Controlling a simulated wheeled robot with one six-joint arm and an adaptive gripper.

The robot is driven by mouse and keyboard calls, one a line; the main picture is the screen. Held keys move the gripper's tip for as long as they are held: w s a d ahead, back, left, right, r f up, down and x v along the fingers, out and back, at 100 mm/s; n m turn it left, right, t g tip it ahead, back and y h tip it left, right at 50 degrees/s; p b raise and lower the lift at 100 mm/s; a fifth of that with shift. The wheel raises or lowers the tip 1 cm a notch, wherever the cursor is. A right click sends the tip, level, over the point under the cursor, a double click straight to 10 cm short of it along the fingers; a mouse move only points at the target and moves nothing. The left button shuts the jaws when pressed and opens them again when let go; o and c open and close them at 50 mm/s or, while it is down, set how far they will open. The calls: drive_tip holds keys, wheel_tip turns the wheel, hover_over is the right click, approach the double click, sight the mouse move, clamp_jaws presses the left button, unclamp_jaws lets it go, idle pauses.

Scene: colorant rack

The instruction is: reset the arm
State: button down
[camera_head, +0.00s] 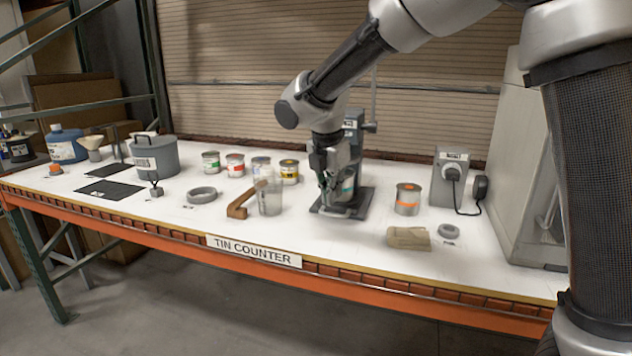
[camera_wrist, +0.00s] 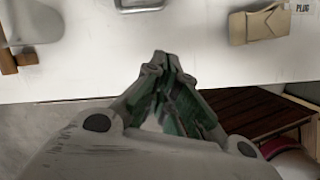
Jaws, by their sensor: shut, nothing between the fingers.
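My gripper (camera_head: 328,192) hangs at the end of my arm over the middle of the counter, in front of a dark machine with a flat base plate (camera_head: 358,207). In the wrist view my gripper (camera_wrist: 160,60) has its fingertips together with nothing between them.
Several small tins (camera_head: 235,165) stand behind. The counter's front strip (camera_head: 330,250) is clear.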

drive_tip(key=s+d+r+m, duration=0.2)
drive_tip(key=s+d+m, duration=1.1)
drive_tip(key=s+d, duration=0.1)
drive_tip(key=s+d+r+m+t+y, duration=0.1)
drive_tip(key=s+d+r+m, duration=0.2)
drive_tip(key=s+d+m, duration=1)
drive_tip(key=d+m, duration=0.1)
drive_tip(key=d, duration=0.2)
drive_tip(key=shift+s+d+m+t, duration=0.3)
drive_tip(key=shift+s+d, duration=0.1)
